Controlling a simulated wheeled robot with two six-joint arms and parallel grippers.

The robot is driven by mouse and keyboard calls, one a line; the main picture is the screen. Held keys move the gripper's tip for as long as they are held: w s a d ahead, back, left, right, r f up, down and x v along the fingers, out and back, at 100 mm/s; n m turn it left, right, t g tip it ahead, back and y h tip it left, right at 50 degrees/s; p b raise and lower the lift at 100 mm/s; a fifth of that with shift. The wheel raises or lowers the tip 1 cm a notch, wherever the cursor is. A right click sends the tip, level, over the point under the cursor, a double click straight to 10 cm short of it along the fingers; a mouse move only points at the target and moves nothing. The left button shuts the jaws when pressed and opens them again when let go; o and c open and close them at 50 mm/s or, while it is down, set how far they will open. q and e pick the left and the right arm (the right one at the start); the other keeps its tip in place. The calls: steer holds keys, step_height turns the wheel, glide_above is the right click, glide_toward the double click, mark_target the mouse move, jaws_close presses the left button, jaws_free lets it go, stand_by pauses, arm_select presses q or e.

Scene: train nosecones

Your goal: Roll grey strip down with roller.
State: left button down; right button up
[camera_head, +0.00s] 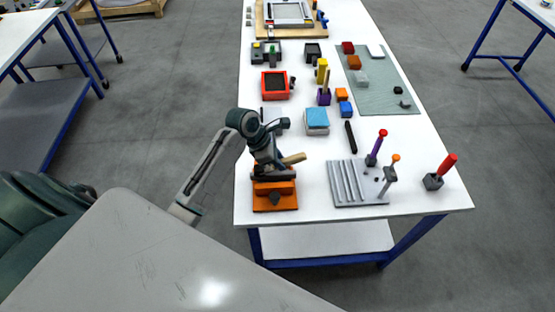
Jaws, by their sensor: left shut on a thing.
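My left gripper (273,160) reaches in from the left over the near left part of the white table. It is shut on the roller, whose tan wooden handle (293,158) sticks out to the right of the fingers. The rest of the roller is mostly hidden by the gripper. Right below is an orange block (283,203) with dark parts on it. The gripper is close above this block; I cannot tell whether the roller touches it. I cannot make out the grey strip for sure. My right gripper is not in view.
Right of the orange block lies a grey grooved plate (347,184), with purple-handled (380,143), orange-topped (391,172) and red-handled (441,171) tools nearby. Behind are a blue-topped box (317,120), a black bar (351,137), a red tray (275,85) and a grey-green mat (385,95).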

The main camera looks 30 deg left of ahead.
mark_target(291, 158)
arm_select(q)
steer(key=shift+w+d, duration=0.15)
steer(key=shift+w+d, duration=0.15)
steer(key=shift+d, duration=0.1)
steer(key=shift+w+d, duration=0.1)
steer(key=shift+d, duration=0.1)
stand_by(0.6)
steer(key=shift+w+d, duration=0.15)
steer(key=shift+d, duration=0.1)
steer(key=shift+f, duration=0.1)
stand_by(0.9)
steer(key=shift+d, duration=0.1)
stand_by(0.4)
steer(key=shift+w+d, duration=0.25)
steer(key=shift+d, duration=0.05)
steer(key=shift+w+d, duration=0.3)
steer(key=shift+d, duration=0.2)
stand_by(0.5)
